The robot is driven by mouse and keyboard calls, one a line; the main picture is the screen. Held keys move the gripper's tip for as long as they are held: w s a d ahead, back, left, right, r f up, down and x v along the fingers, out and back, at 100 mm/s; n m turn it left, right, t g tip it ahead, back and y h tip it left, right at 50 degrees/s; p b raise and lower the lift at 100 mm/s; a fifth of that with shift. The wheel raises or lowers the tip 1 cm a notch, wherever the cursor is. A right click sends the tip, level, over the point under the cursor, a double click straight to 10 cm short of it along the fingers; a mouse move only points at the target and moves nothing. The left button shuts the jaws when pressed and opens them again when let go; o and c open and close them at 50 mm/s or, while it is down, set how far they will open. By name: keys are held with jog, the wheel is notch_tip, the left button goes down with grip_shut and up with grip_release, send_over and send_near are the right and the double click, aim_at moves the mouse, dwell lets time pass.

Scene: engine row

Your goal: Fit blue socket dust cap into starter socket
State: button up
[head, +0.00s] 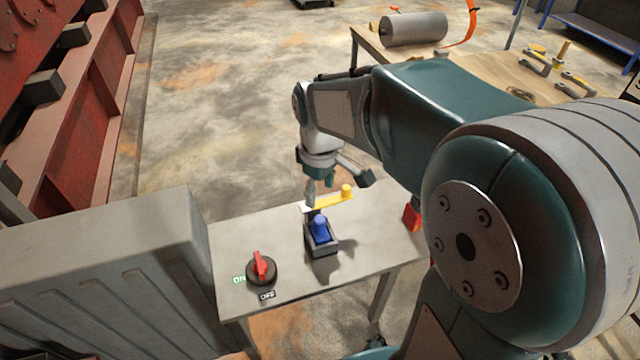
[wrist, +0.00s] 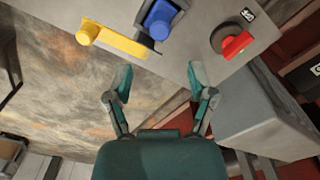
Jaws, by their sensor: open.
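The blue dust cap (head: 320,228) sits in or on a small dark grey box-shaped socket (head: 323,246) on the grey table. I cannot tell how deeply it is seated. In the wrist view the blue cap (wrist: 160,18) is at the top middle, with a dark edge of the socket below it. My gripper (head: 335,185) is above the far edge of the table, behind the cap. In the wrist view my gripper (wrist: 159,78) has its two fingers spread and nothing between them. The fingers are apart from the cap.
A yellow bar with a knob (head: 340,197) lies just behind the socket. A red rotary switch (head: 261,268) with ON and OFF labels is at the front left. A red block (head: 412,217) is at the table's right. A grey ribbed casing (head: 100,270) stands left.

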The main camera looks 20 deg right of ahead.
jog(key=s+r+m+t, duration=0.2)
jog(key=s+r+m, duration=0.1)
jog(key=s, duration=0.4)
jog(key=s+r+m+t, duration=0.3)
jog(key=s+r+m, duration=0.1)
jog(key=s, duration=0.3)
jog(key=shift+t, duration=0.3)
dwell(0.7)
